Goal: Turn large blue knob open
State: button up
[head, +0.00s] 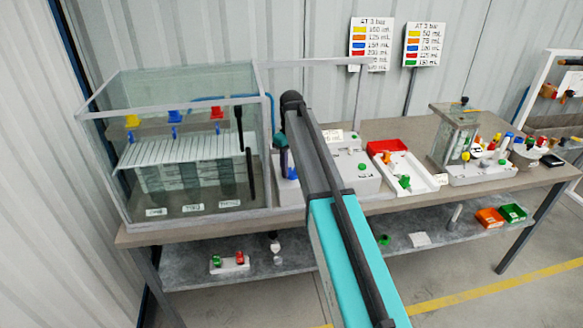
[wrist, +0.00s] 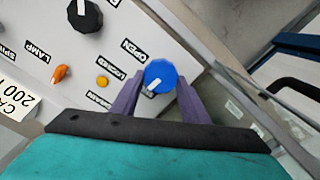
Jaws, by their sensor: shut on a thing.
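The large blue knob (wrist: 160,76) is on a light panel in the wrist view, with a white pointer mark toward its lower left. The label OPEN (wrist: 133,50) is printed to the knob's upper left. My gripper (wrist: 156,92) has its two purple fingers on either side of the knob, shut on it. In the head view the blue knob (head: 291,173) shows small beside my arm's far end, and my arm hides much of the panel around it.
A black knob (wrist: 84,15), an orange switch (wrist: 61,73) and an orange button (wrist: 102,82) share the panel. In the head view a glass tank (head: 190,150) stands left of my arm.

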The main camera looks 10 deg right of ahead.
jog(key=m, duration=0.4)
jog(key=shift+d, duration=0.1)
jog(key=m, duration=0.8)
jog(key=shift+d+m, duration=0.2)
jog(key=shift+m, duration=2.1)
jog(key=o, duration=1.1)
jog(key=shift+c, duration=0.2)
jog(key=shift+r+b, duration=0.1)
jog(key=shift+b, duration=0.2)
